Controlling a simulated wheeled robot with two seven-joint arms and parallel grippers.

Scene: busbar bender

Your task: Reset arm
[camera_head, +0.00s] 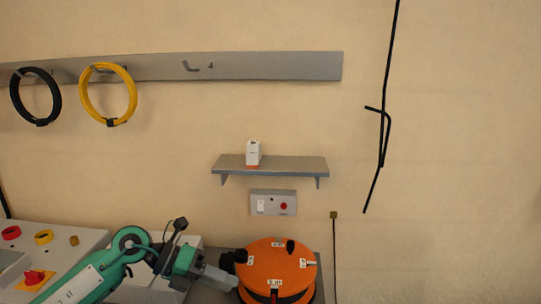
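My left arm comes in from the lower left. Its gripper (228,280) points right, with its tip by the left side of an orange round machine (278,264). I cannot tell whether the tip touches the machine or is only in front of it. The fingers are too small and end-on to show whether they are open or shut. The machine has a round orange top with black knobs and small white labels. Its lower part is cut off by the picture's bottom edge. My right gripper is not in view.
A black coil (17,104) and a yellow coil (84,98) hang from a rail (270,67). A control panel (84,241) stands lower left. Black cable hangs at right.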

